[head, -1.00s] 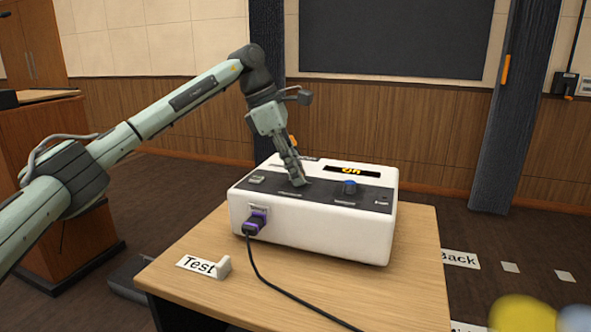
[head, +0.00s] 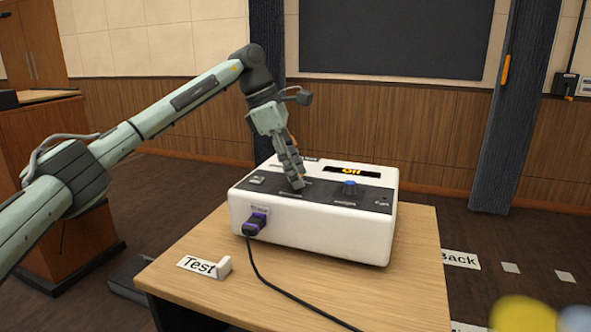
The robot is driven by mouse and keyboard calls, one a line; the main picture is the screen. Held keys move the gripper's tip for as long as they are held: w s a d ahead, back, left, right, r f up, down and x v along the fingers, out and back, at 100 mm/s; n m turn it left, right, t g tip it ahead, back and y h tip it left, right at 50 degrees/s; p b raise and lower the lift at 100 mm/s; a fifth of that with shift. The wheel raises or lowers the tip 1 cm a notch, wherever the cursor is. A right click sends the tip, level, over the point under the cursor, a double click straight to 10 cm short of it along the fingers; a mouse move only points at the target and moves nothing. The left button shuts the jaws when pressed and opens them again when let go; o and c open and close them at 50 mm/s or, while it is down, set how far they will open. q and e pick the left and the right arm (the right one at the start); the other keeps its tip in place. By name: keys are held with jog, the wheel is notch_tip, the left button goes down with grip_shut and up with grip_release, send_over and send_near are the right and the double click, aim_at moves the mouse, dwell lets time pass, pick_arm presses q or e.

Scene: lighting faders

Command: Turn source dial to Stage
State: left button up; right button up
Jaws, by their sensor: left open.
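A white control box (head: 310,235) stands on a small wooden table, with a dark panel on its sloping top. A dial with a blue top (head: 350,187) sits on the right half of the panel. A small display (head: 350,171) behind it shows orange text that seems to read "Off". My left gripper (head: 297,184) points down at the panel, left of the blue dial and apart from it. Its fingers hide that part of the panel, so I cannot tell whether a control lies between them. The panel labels are too small to read. My right gripper is not in view.
A purple plug (head: 255,224) with a black cable is in the box's front. The table (head: 410,285) bears a "Test" card (head: 197,266) and a small white hook (head: 224,267). A wooden lectern (head: 60,240) stands left. Blurred yellow shapes are at lower right.

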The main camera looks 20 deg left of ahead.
pick_arm(q)
jog(key=v, duration=1.2)
jog(key=shift+s+f, duration=0.1)
